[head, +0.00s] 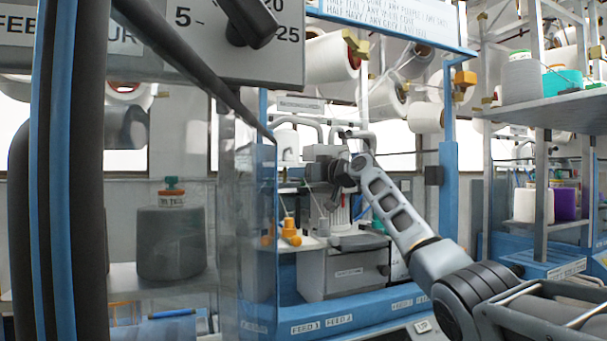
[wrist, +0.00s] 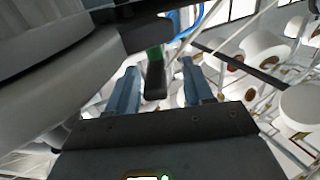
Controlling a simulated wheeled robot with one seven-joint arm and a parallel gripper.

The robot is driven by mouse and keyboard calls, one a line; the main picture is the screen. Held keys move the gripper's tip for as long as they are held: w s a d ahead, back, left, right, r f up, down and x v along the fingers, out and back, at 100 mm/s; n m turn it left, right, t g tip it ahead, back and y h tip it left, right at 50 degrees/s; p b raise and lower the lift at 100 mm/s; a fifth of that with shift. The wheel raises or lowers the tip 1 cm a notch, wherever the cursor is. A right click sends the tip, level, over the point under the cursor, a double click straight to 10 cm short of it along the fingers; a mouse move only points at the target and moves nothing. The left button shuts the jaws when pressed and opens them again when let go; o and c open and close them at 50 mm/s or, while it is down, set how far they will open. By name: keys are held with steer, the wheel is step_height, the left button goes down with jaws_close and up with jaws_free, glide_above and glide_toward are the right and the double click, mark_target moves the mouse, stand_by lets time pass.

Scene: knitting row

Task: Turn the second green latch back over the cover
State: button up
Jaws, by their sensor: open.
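In the wrist view, my gripper (wrist: 160,66) is open, with its two blue-grey fingers apart. A green latch (wrist: 154,54) with a dark block-shaped end (wrist: 154,82) shows between the fingers. I cannot tell whether either finger touches it. A large grey rounded body (wrist: 60,85), perhaps the cover, fills the left side of the wrist view; the latch lies to its right. In the head view, my gripper (head: 335,172) is at the machine behind the blue frame. The latch cannot be made out there, and my gripper and wrist hide part of the machine.
A clear panel and blue post (head: 264,230) stand left of my arm. Orange fittings (head: 290,232) and a grey box (head: 342,272) sit below my gripper. A grey yarn cone (head: 170,243) is at left; shelves with spools (head: 522,78) stand at right.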

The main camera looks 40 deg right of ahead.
steer(key=shift+s+f, duration=0.1)
steer(key=shift+s, duration=0.4)
steer(key=s+d+b, duration=0.1)
steer(key=s+b, duration=0.1)
steer(key=s, duration=0.4)
steer(key=shift+s, duration=0.4)
